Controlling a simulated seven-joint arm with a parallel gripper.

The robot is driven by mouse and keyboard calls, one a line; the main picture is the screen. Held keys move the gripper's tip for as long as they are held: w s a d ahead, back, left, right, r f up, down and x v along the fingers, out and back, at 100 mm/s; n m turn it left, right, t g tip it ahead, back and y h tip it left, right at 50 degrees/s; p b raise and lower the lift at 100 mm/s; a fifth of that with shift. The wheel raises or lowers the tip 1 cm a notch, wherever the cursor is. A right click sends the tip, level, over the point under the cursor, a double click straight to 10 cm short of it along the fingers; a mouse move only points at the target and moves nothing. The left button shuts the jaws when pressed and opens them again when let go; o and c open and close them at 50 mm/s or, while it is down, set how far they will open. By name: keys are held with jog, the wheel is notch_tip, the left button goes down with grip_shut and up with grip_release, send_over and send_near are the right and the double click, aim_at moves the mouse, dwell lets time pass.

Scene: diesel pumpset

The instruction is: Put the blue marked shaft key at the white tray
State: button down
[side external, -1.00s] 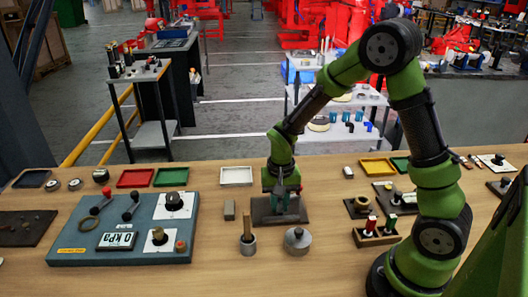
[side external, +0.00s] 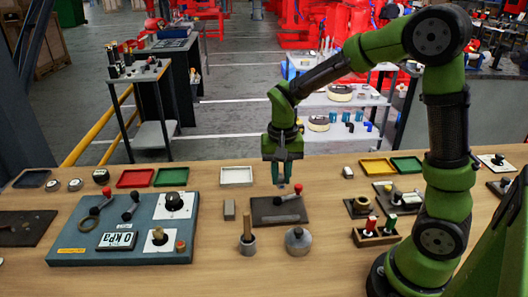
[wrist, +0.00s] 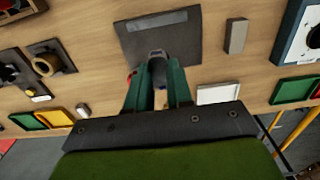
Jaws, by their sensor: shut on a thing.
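My gripper (side external: 282,181) is above the back part of a dark mat (side external: 262,212), pointing down. In the wrist view its green fingers (wrist: 158,88) are closed on a small grey piece (wrist: 157,54), which I take to be the shaft key. Its blue mark cannot be made out, and the fingers hide much of it. The white tray (side external: 236,176) lies flat and empty on the bench, left of my gripper. It also shows in the wrist view (wrist: 218,93), right of the fingers.
A grey block (side external: 229,210) lies in front of the white tray. Red (side external: 135,178) and green (side external: 168,177) trays are further left, beyond a blue gauge panel (side external: 75,225). Yellow (side external: 378,168) and green trays are right.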

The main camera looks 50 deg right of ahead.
jog(key=w+d+f, duration=0.2)
jog(key=w+f, duration=0.1)
jog(key=w, duration=0.1)
send_near(236, 177)
jog(key=s, duration=0.4)
jog(key=s+f, duration=0.1)
jog(key=s, duration=0.1)
jog(key=shift+a, duration=0.1)
jog(key=w, duration=0.3)
jog(key=shift+w+d, duration=0.3)
jog(key=shift+w, duration=0.05)
jog(key=shift+w+a+r, duration=0.2)
jog(key=shift+w+r, duration=0.85)
jog(key=shift+r, duration=0.1)
jog(key=shift+f, duration=0.1)
jog(key=shift+f, duration=3.55)
jog(key=shift+f, duration=0.3)
